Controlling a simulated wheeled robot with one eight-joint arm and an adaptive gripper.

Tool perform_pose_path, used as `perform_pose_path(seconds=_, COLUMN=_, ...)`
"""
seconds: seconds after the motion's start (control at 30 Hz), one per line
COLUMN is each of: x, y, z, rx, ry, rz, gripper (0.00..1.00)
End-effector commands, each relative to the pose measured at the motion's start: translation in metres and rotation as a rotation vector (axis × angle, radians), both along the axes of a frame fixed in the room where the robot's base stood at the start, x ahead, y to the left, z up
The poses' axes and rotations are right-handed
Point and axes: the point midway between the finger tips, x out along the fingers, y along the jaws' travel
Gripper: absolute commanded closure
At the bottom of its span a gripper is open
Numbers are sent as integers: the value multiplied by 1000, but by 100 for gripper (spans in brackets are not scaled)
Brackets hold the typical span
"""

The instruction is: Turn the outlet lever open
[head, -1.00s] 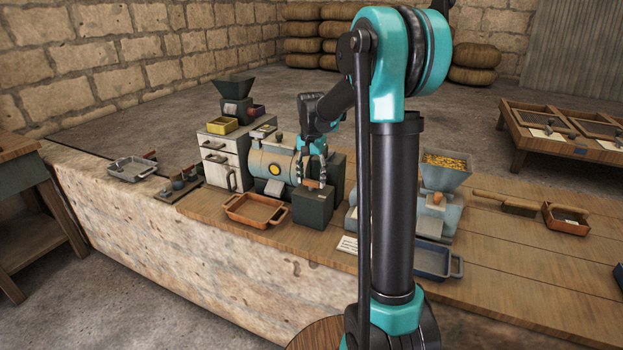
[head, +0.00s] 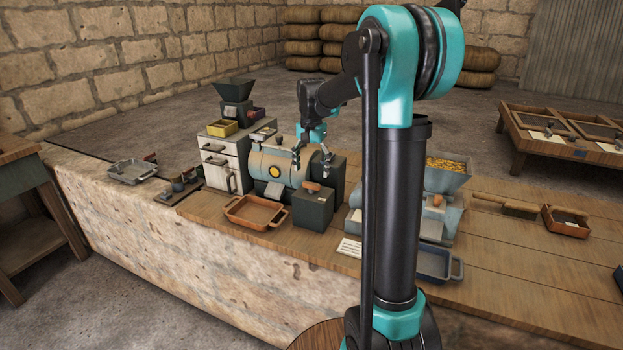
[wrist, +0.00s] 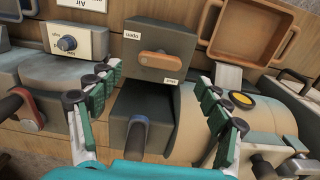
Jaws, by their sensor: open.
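A dark box (head: 313,208) with a wooden lever (head: 311,187) on top stands at the front of the machine on the bench. In the wrist view the lever (wrist: 166,65) lies nearly sideways across the box, between two small upside-down labels that seem to read "open" and "shut". My gripper (head: 313,164) is open and empty above and behind the box. In the wrist view its fingers (wrist: 157,76) are spread to either side of the box, apart from the lever. Whether this is the outlet lever is not written in view.
A brown tray (head: 253,212) lies in front. A hopper machine (head: 443,178) and a blue tray (head: 436,262) are to the right.

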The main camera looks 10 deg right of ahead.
Motion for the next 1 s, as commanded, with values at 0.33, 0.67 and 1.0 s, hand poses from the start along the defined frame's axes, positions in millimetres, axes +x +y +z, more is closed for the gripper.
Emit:
perform_pose_path(seconds=0.33, x=0, y=0, z=61, rx=0, ry=0, rz=0, gripper=22)
perform_pose_path(seconds=0.67, x=0, y=0, z=72, rx=0, ry=0, rz=0, gripper=22)
perform_pose_path(seconds=1.0, x=-20, y=-5, z=56, rx=1, ry=-28, rz=44, gripper=22)
